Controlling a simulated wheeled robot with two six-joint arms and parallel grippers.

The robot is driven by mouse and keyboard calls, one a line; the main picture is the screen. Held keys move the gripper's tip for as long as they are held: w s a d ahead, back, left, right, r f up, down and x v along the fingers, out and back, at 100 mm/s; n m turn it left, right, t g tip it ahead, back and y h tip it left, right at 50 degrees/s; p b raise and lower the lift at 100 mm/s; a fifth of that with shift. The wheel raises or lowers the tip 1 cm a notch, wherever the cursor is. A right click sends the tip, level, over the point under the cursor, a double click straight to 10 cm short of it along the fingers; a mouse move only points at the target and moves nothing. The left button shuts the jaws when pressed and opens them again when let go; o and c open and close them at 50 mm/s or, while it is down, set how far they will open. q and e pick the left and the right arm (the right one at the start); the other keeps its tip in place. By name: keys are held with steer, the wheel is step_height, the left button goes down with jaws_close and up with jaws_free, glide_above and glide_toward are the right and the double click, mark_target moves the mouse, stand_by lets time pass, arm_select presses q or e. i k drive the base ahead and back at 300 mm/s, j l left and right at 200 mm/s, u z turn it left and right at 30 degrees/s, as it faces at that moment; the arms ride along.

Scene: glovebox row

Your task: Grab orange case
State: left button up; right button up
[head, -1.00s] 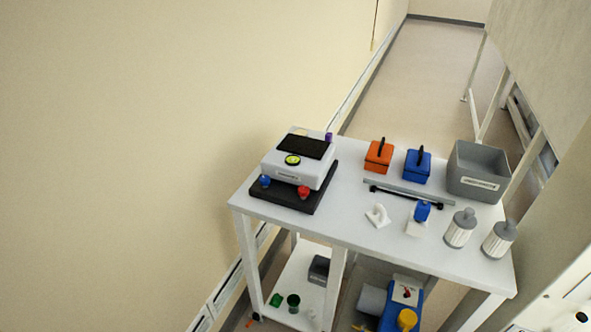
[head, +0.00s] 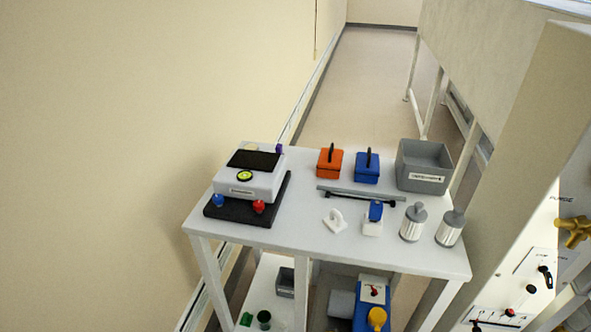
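The orange case (head: 329,164) is a small box with a dark upright handle on top. It stands on the white table (head: 290,232), toward the back edge, just left of a similar blue case (head: 367,169). Nothing covers it from this view. Neither of my grippers shows in the head view.
A white device on a black base (head: 248,190) stands at the table's left. A grey bin (head: 424,166) is at the back right. A control panel (head: 528,285) stands right.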

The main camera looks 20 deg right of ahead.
mark_target(329, 165)
steer(key=l+z, duration=0.25)
steer(key=z, duration=0.25)
steer(key=i+l+z, duration=0.2)
steer(key=z, duration=0.25)
steer(key=i+l+z, duration=0.15)
steer(key=z, duration=0.35)
steer(key=l, duration=0.1)
